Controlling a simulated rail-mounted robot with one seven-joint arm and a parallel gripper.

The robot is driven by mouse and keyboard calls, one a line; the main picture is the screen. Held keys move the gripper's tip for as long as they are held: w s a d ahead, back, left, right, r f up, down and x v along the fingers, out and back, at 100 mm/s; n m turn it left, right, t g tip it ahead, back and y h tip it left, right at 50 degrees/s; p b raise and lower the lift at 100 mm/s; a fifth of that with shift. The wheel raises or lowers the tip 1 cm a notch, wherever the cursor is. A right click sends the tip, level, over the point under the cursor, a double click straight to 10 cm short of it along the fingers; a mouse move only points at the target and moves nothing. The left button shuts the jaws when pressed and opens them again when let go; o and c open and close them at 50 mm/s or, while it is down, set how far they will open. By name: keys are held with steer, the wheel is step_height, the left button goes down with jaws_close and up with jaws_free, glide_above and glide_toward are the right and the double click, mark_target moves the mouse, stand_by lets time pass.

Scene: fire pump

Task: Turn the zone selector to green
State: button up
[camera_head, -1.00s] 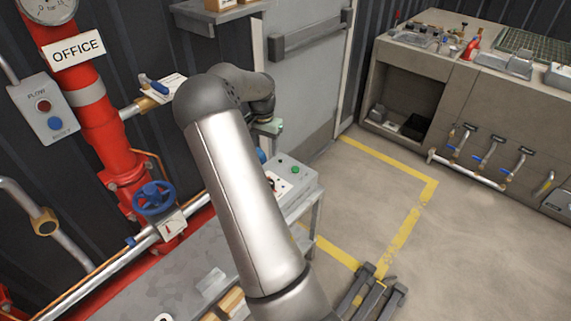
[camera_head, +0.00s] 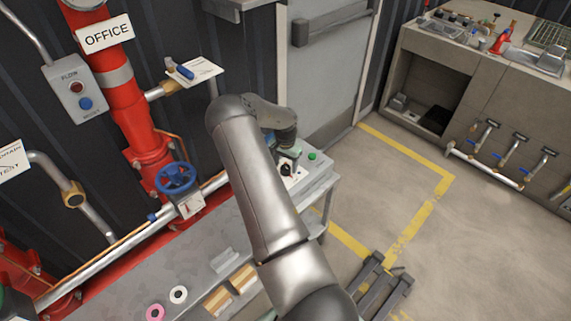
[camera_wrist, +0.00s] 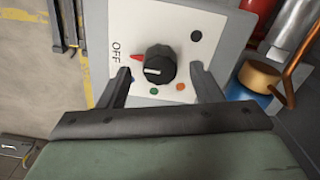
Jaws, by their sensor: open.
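The zone selector is a round black knob (camera_wrist: 160,62) on a white plate in the wrist view. A short white line on it lies toward the left of the picture. A red mark and the word OFF are to its left. A green dot (camera_wrist: 154,91) and an orange dot (camera_wrist: 181,87) are below it; a black dot (camera_wrist: 196,36) is at upper right. My gripper (camera_wrist: 160,69) is open, one finger either side of the knob, with visible gaps. The knob (camera_head: 287,168) also shows in the head view, where my arm hides much of the gripper.
A green button (camera_head: 312,156) is on the selector's box. A red pipe with a blue handwheel (camera_head: 175,178) stands to the left. A grey bench (camera_head: 200,262) holds rolls and small boxes.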

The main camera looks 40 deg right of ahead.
steer(key=shift+f, duration=0.7)
steer(key=c, duration=1)
